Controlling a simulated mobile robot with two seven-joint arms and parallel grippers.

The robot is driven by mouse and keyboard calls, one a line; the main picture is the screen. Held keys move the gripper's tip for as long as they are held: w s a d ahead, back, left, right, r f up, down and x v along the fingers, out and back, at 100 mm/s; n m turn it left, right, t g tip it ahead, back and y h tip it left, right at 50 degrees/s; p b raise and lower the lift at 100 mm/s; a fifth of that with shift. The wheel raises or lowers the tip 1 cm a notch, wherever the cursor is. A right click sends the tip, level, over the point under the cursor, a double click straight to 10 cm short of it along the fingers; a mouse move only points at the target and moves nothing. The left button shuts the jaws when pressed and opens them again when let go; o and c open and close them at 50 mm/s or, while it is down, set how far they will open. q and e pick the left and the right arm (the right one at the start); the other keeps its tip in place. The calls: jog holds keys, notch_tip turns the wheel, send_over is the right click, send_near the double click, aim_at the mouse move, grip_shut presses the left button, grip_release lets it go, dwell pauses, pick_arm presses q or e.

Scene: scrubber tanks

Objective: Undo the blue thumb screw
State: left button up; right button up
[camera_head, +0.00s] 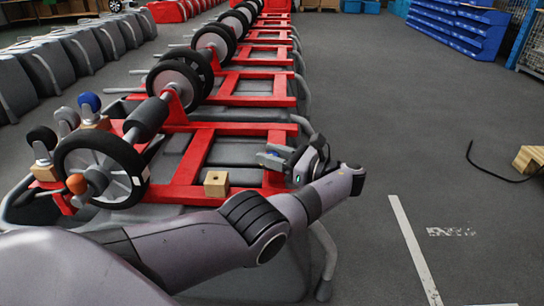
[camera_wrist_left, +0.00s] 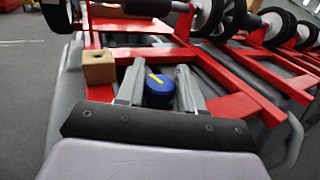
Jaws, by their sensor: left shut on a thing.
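The blue thumb screw (camera_wrist_left: 158,92) is a round blue knob with a yellow mark on top, seen in the left wrist view. It sits between the two grey fingers of my left gripper (camera_wrist_left: 160,90), which is shut on it. In the head view my left gripper (camera_head: 277,156) is over the right part of the nearest red frame (camera_head: 190,160), and a little blue shows at its fingers. The lower part of the screw is hidden. My right gripper is in neither view.
A wooden block (camera_head: 216,183) with a hole stands just left of my left gripper; it also shows in the left wrist view (camera_wrist_left: 98,66). Black wheels (camera_head: 103,168) on an axle stand at the left. More red frames recede behind. The floor at the right (camera_head: 400,130) is largely clear.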

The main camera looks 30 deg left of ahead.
pick_arm(q)
jog(key=shift+s+f, duration=0.1)
jog(key=shift+f, duration=0.2)
jog(key=shift+a+g, duration=0.1)
jog(key=shift+g, duration=0.3)
jog(key=o, duration=1)
jog(key=shift+r, duration=0.15)
